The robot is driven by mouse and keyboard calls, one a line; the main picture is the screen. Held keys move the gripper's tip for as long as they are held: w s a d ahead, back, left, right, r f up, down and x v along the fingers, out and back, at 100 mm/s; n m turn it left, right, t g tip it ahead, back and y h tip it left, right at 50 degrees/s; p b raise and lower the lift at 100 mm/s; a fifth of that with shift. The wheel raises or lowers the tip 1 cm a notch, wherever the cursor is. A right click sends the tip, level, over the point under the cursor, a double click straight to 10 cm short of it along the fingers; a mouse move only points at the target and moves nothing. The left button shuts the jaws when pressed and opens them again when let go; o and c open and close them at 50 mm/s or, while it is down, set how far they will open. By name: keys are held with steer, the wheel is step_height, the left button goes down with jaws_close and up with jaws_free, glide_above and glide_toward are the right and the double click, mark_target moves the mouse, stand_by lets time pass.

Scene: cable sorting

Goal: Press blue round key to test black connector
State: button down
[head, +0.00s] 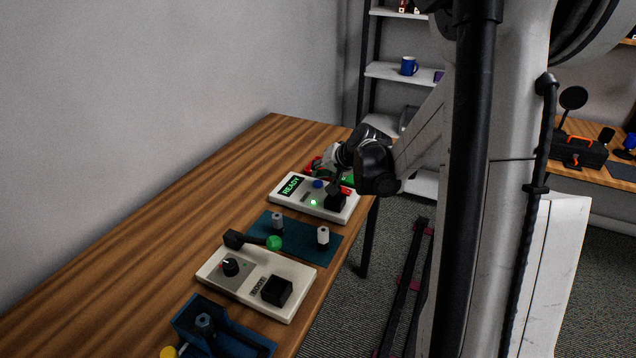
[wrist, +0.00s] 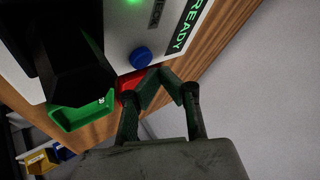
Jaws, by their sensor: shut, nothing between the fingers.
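The white tester box (head: 288,202) stands toward the far end of the wooden table, its display reading READY in green. Its blue round key (head: 318,184) also shows in the wrist view (wrist: 141,57), raised on the white top. A black block (head: 335,203), apparently the black connector, sits on the box's right part; a large dark shape (wrist: 75,60) fills the upper left of the wrist view. My gripper (wrist: 158,76) is shut and empty, its fingertips close beside the blue key. Contact with the key cannot be told. In the head view my gripper (head: 333,160) is partly hidden.
A green light (head: 313,203) glows on the box. Red (wrist: 128,84) and green (wrist: 88,113) bins stand just beyond it. Nearer are a teal mat (head: 298,238) with white posts, a second cream box (head: 250,290) and a blue fixture (head: 240,343). The table's left side is clear.

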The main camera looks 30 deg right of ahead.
mark_target(319, 182)
steer(key=shift+f, duration=0.1)
steer(key=shift+f+b, duration=0.35)
steer(key=shift+b, duration=0.15)
steer(key=shift+f+b, duration=0.45)
stand_by(0.7)
steer(key=shift+r, duration=0.15)
steer(key=shift+r+p, duration=0.5)
steer(key=shift+r, duration=0.25)
steer(key=shift+r, duration=0.1)
steer(key=shift+r+p, duration=1.6)
steer(key=shift+r, duration=0.85)
